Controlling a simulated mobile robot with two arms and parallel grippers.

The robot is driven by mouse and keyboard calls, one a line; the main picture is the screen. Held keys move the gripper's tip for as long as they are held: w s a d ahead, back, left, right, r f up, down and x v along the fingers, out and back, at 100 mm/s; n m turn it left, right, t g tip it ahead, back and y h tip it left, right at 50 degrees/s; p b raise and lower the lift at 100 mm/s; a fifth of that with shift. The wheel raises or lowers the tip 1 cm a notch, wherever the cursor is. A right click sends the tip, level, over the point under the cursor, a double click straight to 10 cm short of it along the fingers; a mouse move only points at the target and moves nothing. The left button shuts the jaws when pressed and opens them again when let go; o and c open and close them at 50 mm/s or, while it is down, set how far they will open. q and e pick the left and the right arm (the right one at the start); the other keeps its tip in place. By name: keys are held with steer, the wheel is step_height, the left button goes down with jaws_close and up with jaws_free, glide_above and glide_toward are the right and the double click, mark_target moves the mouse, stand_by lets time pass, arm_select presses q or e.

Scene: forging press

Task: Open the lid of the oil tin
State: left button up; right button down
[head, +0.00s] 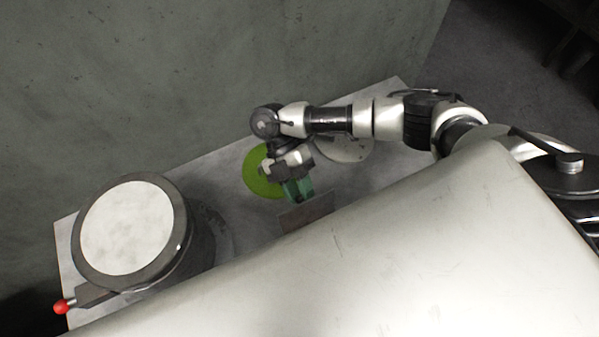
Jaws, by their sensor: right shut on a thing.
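My right gripper (292,178) reaches over the table from the right and points down toward the front edge. It is shut on a small teal-green part (299,191), which looks like part of the oil tin. A brownish-grey flat face (308,210) lies just below it in the picture and may belong to the same tin. My own white body cuts off the view there. I cannot tell the lid's angle or how far it stands from the tin. My left gripper is not in view.
A lime-green disc (256,172) lies flat on the grey table (190,171) behind my gripper. A pale grey disc (343,149) is partly under my right arm. A large dark drum with a pale top (126,228) stands at the left, with a red-knobbed lever (61,308).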

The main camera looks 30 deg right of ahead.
steer(key=shift+s+a+f, duration=0.15)
steer(key=shift+s+f, duration=0.25)
steer(key=shift+f, duration=0.2)
steer(key=c, duration=1.1)
jaws_free()
steer(key=shift+c, duration=0.2)
steer(key=shift+o, duration=1.1)
steer(key=shift+a, duration=0.15)
steer(key=shift+o, duration=0.2)
steer(key=shift+d+r, duration=0.15)
steer(key=shift+d, duration=0.05)
steer(key=shift+w+a+r, duration=0.1)
steer(key=shift+w, duration=0.05)
steer(key=b+v, duration=0.3)
steer(key=v, duration=0.7)
steer(key=shift+w, duration=0.25)
steer(key=shift+r, duration=0.15)
